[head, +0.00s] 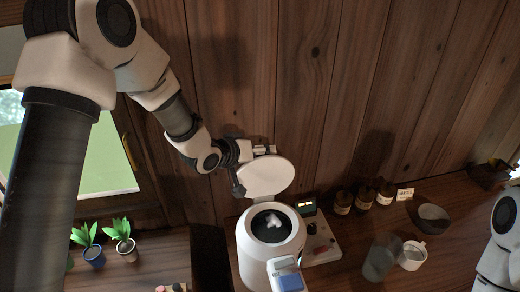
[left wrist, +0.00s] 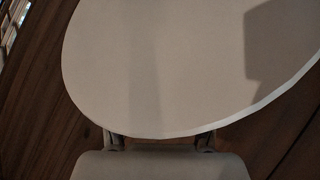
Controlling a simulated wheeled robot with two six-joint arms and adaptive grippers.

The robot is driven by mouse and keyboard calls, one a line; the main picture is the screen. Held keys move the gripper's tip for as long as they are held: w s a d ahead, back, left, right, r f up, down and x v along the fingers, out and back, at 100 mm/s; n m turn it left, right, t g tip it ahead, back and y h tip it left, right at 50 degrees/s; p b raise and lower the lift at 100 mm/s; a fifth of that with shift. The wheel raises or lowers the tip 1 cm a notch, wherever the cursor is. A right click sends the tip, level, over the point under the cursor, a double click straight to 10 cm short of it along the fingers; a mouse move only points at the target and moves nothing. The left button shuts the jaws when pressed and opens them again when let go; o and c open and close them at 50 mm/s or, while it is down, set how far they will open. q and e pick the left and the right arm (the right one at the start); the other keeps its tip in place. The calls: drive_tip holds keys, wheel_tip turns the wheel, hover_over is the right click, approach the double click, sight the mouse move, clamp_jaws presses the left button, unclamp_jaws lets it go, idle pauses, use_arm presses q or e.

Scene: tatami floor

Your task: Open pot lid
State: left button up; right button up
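The white pot (head: 271,250) stands on the wooden counter with its dark interior showing and a small white lump inside. Its round white lid (head: 266,177) is raised, tilted up at the back of the pot. My left gripper (head: 263,150) is at the upper edge of the lid, against the wooden wall side. In the left wrist view the lid (left wrist: 160,60) fills most of the picture and hides the fingertips, so I cannot tell whether the gripper is open or shut, or whether it touches the lid. My right gripper is out of view.
Right of the pot are a small device with a lit display (head: 308,208), several brown jars (head: 364,198), a dark bowl (head: 433,218), a clear glass (head: 380,262) and a white mug (head: 412,255). Potted plants (head: 124,240) stand at left. The wooden wall (head: 300,70) is close behind.

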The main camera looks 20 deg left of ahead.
use_arm(q)
drive_tip(key=shift+w, duration=0.1)
drive_tip(key=shift+r, duration=0.1)
idle(0.3)
drive_tip(key=v, duration=1.1)
drive_tip(key=shift+s+r, duration=0.2)
drive_tip(key=shift+s, duration=0.1)
drive_tip(key=shift+s, duration=0.1)
